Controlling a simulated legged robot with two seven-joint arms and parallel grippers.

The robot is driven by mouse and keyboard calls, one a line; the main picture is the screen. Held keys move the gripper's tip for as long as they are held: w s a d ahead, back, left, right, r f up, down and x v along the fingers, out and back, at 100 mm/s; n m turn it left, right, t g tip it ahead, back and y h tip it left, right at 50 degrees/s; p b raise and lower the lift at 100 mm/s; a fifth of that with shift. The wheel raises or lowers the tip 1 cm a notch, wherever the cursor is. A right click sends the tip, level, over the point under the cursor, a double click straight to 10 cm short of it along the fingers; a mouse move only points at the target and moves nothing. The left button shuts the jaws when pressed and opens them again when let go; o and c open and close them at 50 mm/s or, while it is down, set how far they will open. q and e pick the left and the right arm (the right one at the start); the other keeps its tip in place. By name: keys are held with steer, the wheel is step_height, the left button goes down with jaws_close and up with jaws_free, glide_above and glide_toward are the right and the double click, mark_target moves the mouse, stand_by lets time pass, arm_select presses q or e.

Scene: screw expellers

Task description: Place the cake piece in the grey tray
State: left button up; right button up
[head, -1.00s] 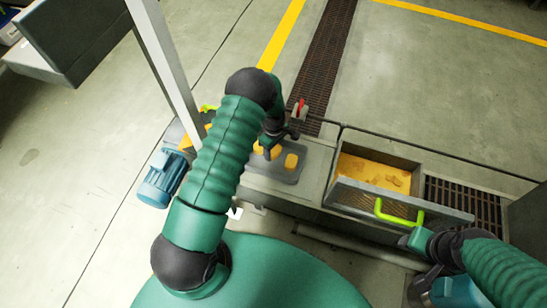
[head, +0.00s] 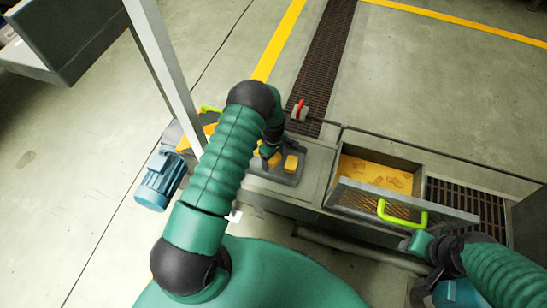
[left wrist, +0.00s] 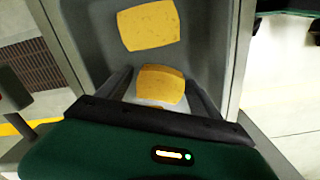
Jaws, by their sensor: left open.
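The grey tray (head: 298,178) sits on top of the machine in the middle of the head view, and its wall shows in the left wrist view (left wrist: 222,30). Yellow cake pieces lie in it. One piece (head: 291,163) is on its right side. My left gripper (head: 267,155) reaches down over the tray, partly hidden by its own arm. In the left wrist view its fingers (left wrist: 162,92) are open on either side of one cake piece (left wrist: 160,80). Another piece (left wrist: 148,25) lies beyond the fingers. My right arm is at the lower right; its gripper's jaws cannot be made out.
An open box (head: 375,173) with yellow material stands right of the tray, with a bright green handle (head: 402,218) at its front. A small red-handled part (head: 299,110) is behind the tray. A blue motor (head: 161,181) and a grey post (head: 162,70) stand left.

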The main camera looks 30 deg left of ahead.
arm_select(q)
step_height(320, 180, up, 12)
steer(key=p, duration=0.5)
step_height(320, 180, up, 8)
steer(key=m, duration=0.4)
glide_above(274, 157)
steer(key=s+d, duration=0.2)
steer(key=d, duration=0.1)
steer(key=s+d+r+m+t, duration=0.1)
steer(key=s+d+r+m, duration=0.3)
steer(key=s+r+m, duration=0.2)
steer(key=s+d+r+m+t, duration=0.1)
steer(key=s+d+r+m, duration=0.2)
steer(key=s+r+m, duration=0.3)
steer(key=s, duration=0.3)
steer(key=shift+d+r+t+b, duration=0.2)
steer(key=shift+d+t+b, duration=0.1)
steer(key=shift+d, duration=0.05)
arm_select(e)
steer(key=v, duration=0.2)
steer(key=w+v, duration=0.1)
steer(key=v, duration=0.1)
steer(key=shift+r, duration=0.3)
steer(key=shift+a, duration=0.1)
arm_select(q)
steer(key=shift+d, duration=0.1)
arm_select(e)
steer(key=shift+c, duration=0.5)
